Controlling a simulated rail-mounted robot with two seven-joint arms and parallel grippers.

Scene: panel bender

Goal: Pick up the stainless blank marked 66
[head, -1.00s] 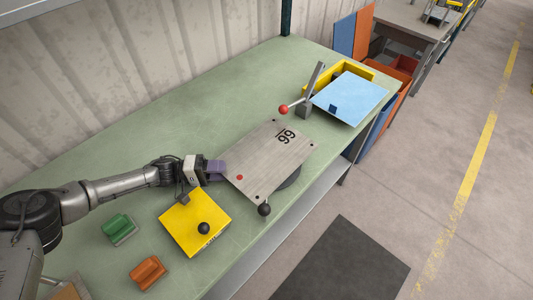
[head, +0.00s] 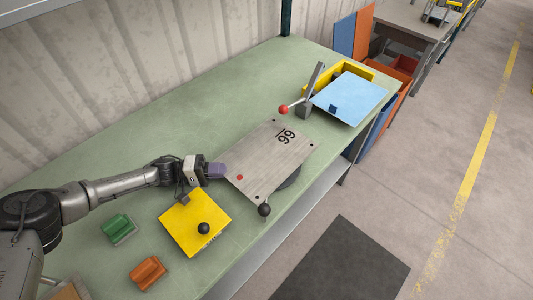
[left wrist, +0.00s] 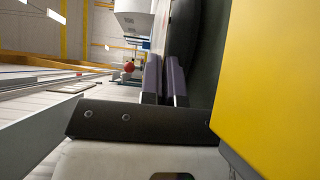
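The stainless blank (head: 265,167) is a grey brushed plate with a red dot at its near left corner. Its black mark has a bar along one side and reads as 66 from the far side. It lies flat over a dark round support (head: 291,179), mostly hidden beneath it. My left gripper (head: 217,170) is at the blank's left edge, with its purple fingers nearly together there. In the left wrist view the fingers (left wrist: 164,82) stand close with a narrow gap, one on each side of the blank's edge. My right gripper is not in view.
A yellow plate (head: 193,224) with a black knob lies just below my left gripper. A black ball knob (head: 264,210) stands at the blank's near corner. A red-tipped lever (head: 284,109) and blue sheet (head: 348,98) are beyond. Green (head: 118,228) and orange (head: 148,272) blocks lie nearer.

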